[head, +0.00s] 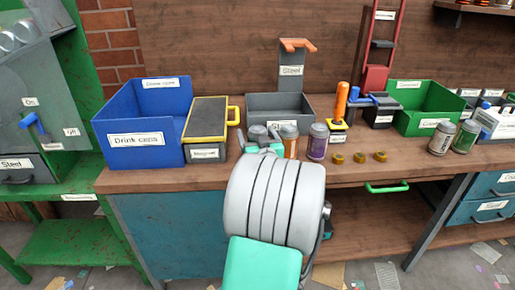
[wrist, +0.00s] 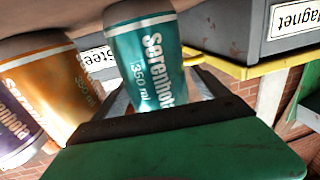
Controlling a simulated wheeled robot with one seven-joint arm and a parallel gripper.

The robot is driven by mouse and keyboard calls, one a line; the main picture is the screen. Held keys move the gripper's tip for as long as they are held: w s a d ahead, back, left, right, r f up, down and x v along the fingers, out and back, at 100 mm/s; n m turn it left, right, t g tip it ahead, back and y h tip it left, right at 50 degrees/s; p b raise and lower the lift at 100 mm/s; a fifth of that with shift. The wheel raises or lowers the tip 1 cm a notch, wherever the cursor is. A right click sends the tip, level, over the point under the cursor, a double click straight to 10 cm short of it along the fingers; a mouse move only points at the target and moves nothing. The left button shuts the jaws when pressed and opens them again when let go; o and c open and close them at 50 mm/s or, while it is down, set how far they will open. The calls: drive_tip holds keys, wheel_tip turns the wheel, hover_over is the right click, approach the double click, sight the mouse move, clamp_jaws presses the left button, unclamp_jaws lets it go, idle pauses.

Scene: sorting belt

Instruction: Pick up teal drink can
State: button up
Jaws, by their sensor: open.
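The teal drink can (wrist: 155,62) fills the middle of the wrist view, its side reading "Serenhota 350 ml". My gripper (wrist: 163,92) is open, with its grey fingers on either side of the can's near part. I cannot tell whether they touch it. In the head view my gripper (head: 264,142) is over the bench, and my arm and gripper largely hide the teal can there.
An orange can (head: 289,142) and a purple can (head: 318,143) stand close to the right. A blue "Drink cans" bin (head: 137,141) and a yellow-edged box (head: 205,153) stand left. A grey "Steel" bin (head: 290,105) is behind. Several brass pieces (head: 359,158) lie right.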

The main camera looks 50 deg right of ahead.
drive_tip(key=shift+w+d, duration=0.2)
drive_tip(key=shift+w, duration=0.05)
drive_tip(key=c, duration=1.4)
drive_tip(key=shift+r, duration=0.1)
